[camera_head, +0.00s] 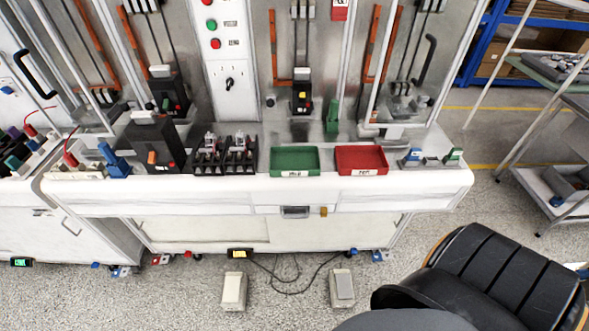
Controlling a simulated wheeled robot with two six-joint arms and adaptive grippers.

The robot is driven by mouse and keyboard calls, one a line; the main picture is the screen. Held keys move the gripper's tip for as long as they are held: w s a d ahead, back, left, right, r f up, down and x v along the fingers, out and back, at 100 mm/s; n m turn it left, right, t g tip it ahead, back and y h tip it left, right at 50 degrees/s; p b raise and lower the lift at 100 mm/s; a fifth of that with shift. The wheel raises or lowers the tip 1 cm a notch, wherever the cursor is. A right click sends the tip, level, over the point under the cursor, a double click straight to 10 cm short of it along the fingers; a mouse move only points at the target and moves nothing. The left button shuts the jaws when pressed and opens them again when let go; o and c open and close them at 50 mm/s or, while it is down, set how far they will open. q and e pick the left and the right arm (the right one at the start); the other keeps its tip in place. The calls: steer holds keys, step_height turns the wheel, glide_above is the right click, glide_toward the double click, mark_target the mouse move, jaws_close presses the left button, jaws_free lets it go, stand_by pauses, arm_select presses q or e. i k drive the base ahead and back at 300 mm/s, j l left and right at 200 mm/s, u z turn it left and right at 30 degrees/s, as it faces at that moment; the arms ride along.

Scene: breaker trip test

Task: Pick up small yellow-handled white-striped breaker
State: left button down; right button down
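A small black breaker (302,95) with a yellow handle spot and a pale marking stands in the middle bay at the back of the bench, below cables. It is too small to tell whether the pale marking is a white stripe. A black rack (225,158) on the bench top holds small breakers with pale and reddish parts; their handle colours are unclear. A larger black breaker (155,145) with an orange handle stands left of the rack. Neither of my grippers is in view.
A green tray (295,149) and a red tray (361,147) sit at the bench's front edge (250,190), right of the rack. Blue and green clamps stand nearby. A black chair (500,275) is at lower right, a metal cart (570,185) at far right.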

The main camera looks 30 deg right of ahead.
mark_target(301, 80)
steer(key=z, duration=1.7)
